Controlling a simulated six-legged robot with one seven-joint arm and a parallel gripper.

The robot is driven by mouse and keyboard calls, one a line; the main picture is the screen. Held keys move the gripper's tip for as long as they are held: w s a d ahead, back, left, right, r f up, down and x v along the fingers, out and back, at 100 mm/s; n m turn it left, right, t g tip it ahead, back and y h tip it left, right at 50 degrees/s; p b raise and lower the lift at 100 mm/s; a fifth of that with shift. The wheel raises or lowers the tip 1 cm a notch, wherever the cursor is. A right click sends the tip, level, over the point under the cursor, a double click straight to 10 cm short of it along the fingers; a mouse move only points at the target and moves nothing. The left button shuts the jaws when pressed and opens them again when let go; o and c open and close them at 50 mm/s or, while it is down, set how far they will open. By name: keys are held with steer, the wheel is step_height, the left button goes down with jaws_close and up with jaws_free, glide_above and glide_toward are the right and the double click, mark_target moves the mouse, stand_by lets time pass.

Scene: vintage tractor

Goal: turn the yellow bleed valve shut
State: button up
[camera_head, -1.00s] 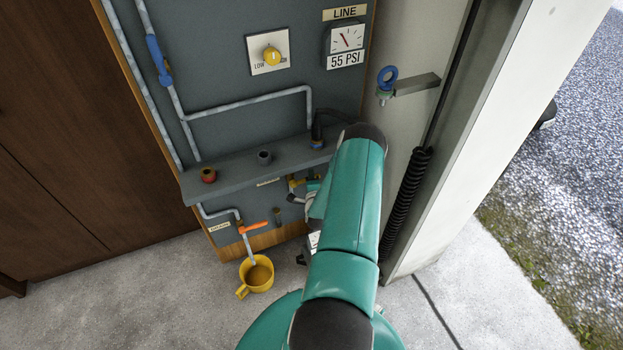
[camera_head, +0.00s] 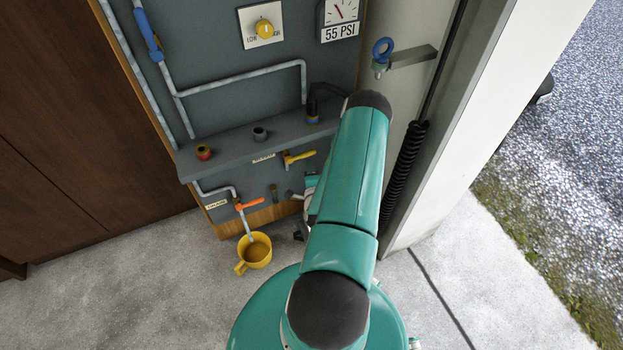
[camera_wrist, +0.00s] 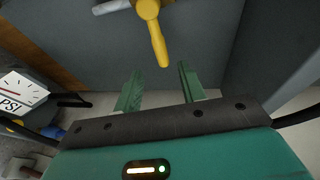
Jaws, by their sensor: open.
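The yellow bleed valve (camera_head: 298,157) is on the grey panel below the shelf, just left of my arm. Its lever points right and slightly up in the head view. In the wrist view the yellow valve (camera_wrist: 154,32) is at the top, with its lever pointing down toward the gap between my fingers. My gripper (camera_wrist: 160,87) is open and empty, with the two green fingers apart. The lever's tip is a little beyond the fingertips, and no contact shows. In the head view my gripper is below the valve, mostly hidden behind my arm.
An orange-handled valve (camera_head: 250,204) is to the left, above a yellow cup (camera_head: 257,250) on the floor. The grey shelf (camera_head: 230,148) juts out above the yellow valve. A black coiled hose (camera_head: 403,175) hangs at the right by the white post.

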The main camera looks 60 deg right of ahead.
steer(key=v, duration=0.4)
stand_by(0.6)
